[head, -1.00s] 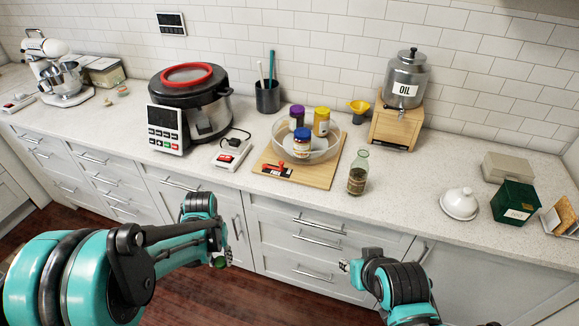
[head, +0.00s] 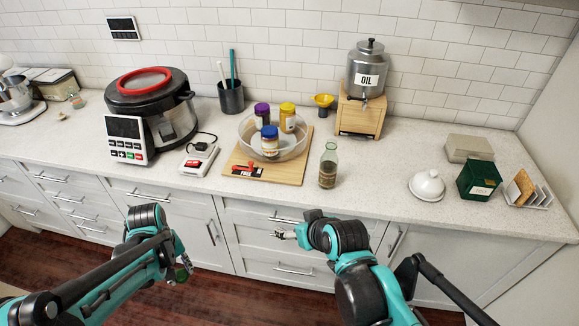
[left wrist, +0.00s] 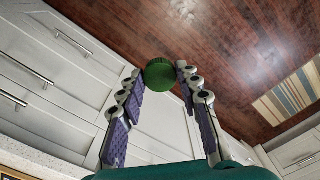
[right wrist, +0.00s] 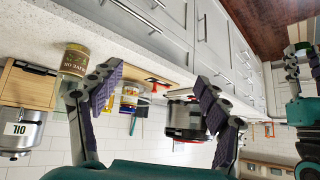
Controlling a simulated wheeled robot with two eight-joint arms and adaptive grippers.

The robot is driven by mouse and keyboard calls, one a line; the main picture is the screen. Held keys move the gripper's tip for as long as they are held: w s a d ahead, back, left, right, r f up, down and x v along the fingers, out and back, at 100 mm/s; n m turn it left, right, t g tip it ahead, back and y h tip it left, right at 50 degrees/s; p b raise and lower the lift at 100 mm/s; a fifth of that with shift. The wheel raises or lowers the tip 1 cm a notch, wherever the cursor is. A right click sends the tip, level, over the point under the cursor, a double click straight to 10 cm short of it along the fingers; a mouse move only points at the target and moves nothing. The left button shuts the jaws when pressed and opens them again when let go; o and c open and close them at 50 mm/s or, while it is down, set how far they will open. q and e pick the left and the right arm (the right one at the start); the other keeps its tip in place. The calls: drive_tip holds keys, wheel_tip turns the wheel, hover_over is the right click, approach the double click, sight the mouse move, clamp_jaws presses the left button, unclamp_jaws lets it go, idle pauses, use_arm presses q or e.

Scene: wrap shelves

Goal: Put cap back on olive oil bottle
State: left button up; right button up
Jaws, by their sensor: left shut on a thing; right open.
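The olive oil bottle (head: 328,168) stands upright and uncapped on the counter, right of the wooden board; it also shows in the right wrist view (right wrist: 75,60). My left gripper (head: 182,272) is shut on the green cap (left wrist: 160,74), low in front of the drawers and left of the bottle. In the left wrist view the cap sits between the fingertips. My right gripper (head: 278,234) is open and empty, in front of the drawers, below and left of the bottle; its spread fingers show in the right wrist view (right wrist: 158,82).
A wooden board (head: 245,172) holds a clear bowl (head: 292,148) with several jars. An oil dispenser (head: 367,70) on a wooden stand (head: 358,120) is behind the bottle. A white dome (head: 427,184) stands to the right. Counter between bottle and dome is clear.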

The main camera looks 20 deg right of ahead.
drive_tip(key=w+d+t, duration=0.3)
drive_tip(key=w+d, duration=0.5)
drive_tip(key=m+t+h, duration=0.2)
drive_tip(key=h, duration=0.1)
approach(330, 171)
drive_tip(key=w, duration=0.1)
use_arm(q)
drive_tip(key=s+d+r+n, duration=0.3)
drive_tip(key=d+r+n, duration=0.4)
drive_tip(key=d+n, duration=0.5)
drive_tip(key=shift+s+n, duration=0.3)
drive_tip(key=shift+n, duration=0.1)
use_arm(e)
drive_tip(key=shift+w+d+f, duration=0.1)
drive_tip(key=shift+f, duration=0.1)
use_arm(q)
drive_tip(key=shift+r, duration=0.1)
use_arm(e)
drive_tip(key=b+x, duration=0.1)
drive_tip(key=x, duration=0.5)
drive_tip(key=shift+w+f+b, duration=0.15)
drive_tip(key=shift+w+b, duration=0.15)
drive_tip(key=shift+b, duration=0.1)
use_arm(q)
wheel_tip(330, 171, down, 2)
use_arm(e)
drive_tip(key=shift+w, duration=0.1)
